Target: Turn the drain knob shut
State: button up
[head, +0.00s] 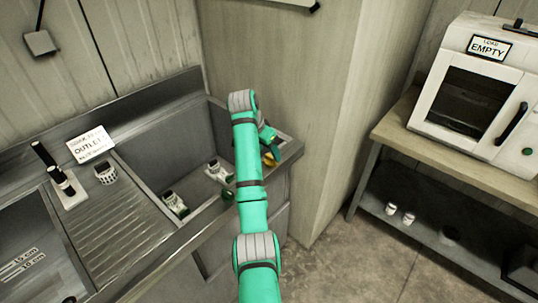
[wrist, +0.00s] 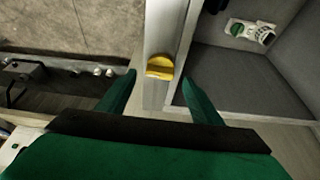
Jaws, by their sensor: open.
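The yellow drain knob (wrist: 160,66) sits on the grey sink rim, seen just beyond and between the fingertips in the wrist view. It also shows in the head view (head: 271,158) at the right end of the sink, partly hidden by my arm. My gripper (wrist: 157,86) is open, with one dark green finger on each side of the knob's line. No contact with the knob is visible, and the remaining gap is hard to judge. In the head view my gripper is mostly hidden behind my arm.
The sink basin (head: 152,160) holds white objects with green ends, one (head: 175,205) near the front and one (head: 218,171) farther right. A wooden panel (head: 282,95) stands close behind my arm. A bench with a white oven (head: 470,90) is at right, with bare floor between.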

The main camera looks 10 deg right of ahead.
jog(key=v, duration=0.7)
jog(key=shift+s+r, duration=0.15)
jog(key=shift+s, duration=0.05)
